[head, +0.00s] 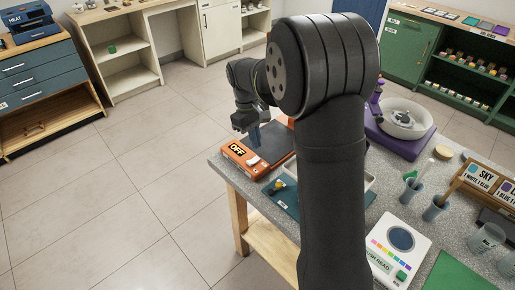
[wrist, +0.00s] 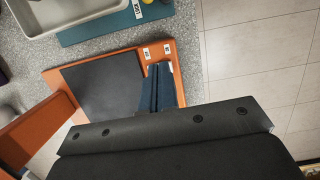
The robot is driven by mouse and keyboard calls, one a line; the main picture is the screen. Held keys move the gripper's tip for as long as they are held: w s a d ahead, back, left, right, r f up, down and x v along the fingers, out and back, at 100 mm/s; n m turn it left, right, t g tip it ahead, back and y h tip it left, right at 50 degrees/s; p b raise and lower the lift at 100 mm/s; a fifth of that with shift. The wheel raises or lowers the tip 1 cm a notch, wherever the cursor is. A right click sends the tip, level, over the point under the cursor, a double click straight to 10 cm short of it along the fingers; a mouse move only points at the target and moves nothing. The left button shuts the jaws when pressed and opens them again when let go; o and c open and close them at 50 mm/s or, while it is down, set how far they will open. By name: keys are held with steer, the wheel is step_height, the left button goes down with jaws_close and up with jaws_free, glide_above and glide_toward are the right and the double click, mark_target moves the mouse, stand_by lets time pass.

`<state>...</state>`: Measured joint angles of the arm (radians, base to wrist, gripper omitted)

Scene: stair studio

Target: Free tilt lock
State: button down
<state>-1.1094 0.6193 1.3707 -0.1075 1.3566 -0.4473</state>
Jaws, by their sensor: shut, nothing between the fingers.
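My gripper (head: 255,138) is low over an orange device (head: 232,163) with an OFF display at the left end of the counter. In the wrist view its two blue fingers (wrist: 157,86) are together with nothing between them. My gripper's body hides the device's near edge. A purple machine (head: 412,146) with a white bowl (head: 404,117) stands farther right.
A teal mat (head: 283,199) with a yellow-tipped item lies beside the device, next to a pale tray (wrist: 64,14). A white colour reader (head: 400,245), cups and a SKY sign stand on the right. Open floor lies left of the counter (head: 228,177).

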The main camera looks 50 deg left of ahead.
stand_by(0.3)
steer(key=s+n, duration=0.1)
steer(key=d+n, duration=0.1)
steer(key=n, duration=0.1)
steer(key=shift+s+t, duration=0.4)
glide_toward(275, 188)
steer(key=a+f, duration=0.4)
steer(key=shift+f, duration=0.1)
steer(key=shift+w+d+f, duration=0.15)
steer(key=shift+d+f, duration=0.1)
steer(key=shift+d, duration=0.35)
steer(key=shift+w+d+f, duration=0.15)
steer(key=shift+d+f, duration=0.05)
steer(key=shift+d, duration=0.35)
steer(key=shift+w+d+f, duration=0.15)
steer(key=shift+w+d, duration=0.05)
steer(key=shift+d, duration=0.6)
